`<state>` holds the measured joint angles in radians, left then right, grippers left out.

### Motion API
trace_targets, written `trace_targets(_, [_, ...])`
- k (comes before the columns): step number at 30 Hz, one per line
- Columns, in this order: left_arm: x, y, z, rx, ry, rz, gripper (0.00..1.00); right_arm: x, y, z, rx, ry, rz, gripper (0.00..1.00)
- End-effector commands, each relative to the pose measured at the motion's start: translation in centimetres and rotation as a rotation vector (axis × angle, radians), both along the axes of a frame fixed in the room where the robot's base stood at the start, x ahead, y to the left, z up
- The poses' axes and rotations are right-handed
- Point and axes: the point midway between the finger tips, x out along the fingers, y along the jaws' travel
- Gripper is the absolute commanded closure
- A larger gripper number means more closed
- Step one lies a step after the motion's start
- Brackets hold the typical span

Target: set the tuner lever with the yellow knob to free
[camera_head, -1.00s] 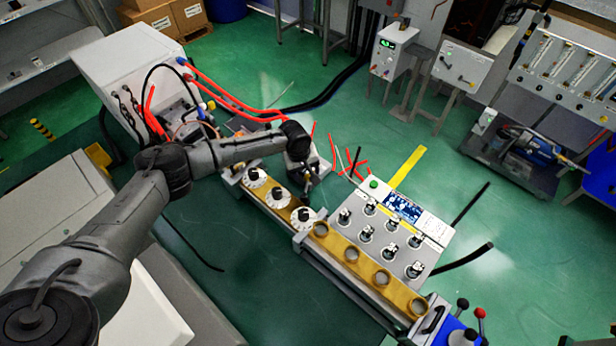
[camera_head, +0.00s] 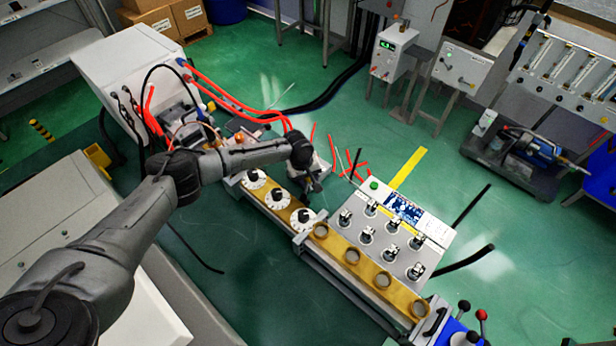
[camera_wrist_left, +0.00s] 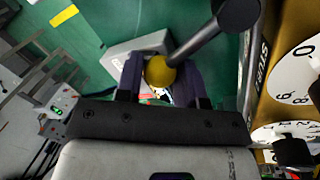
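The yellow knob (camera_wrist_left: 160,72) is a ball at the end of a dark grey lever (camera_wrist_left: 215,35), which runs up and right in the left wrist view. My left gripper (camera_wrist_left: 159,78) has one finger on each side of the knob, and both appear to touch it. In the head view my left gripper (camera_head: 314,183) is over the far side of the gold tuner section (camera_head: 281,203) with white dials. The knob and lever are hidden there behind my wrist. The lever's position marking cannot be read. My right gripper is not in view.
White dials with black pointers (camera_wrist_left: 295,152) stand close to the right of my left gripper in the wrist view. Red hoses (camera_head: 230,100) run behind my arm.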

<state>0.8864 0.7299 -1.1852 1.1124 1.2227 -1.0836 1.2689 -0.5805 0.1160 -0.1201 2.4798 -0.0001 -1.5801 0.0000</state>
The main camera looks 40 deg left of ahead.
Motion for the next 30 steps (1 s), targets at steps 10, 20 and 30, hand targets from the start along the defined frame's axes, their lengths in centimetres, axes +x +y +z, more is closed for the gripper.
trace_targets(10, [0.0,0.0,0.0,0.0,0.0,0.0,0.98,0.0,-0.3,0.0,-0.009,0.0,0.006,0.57])
trace_targets(20, [0.1,-0.5,0.1,-0.003,0.002,-0.024,1.0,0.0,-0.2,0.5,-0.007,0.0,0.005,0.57])
trace_targets(30, [0.2,-2.0,0.6,-0.006,0.006,-0.232,1.0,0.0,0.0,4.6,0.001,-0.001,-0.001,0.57])
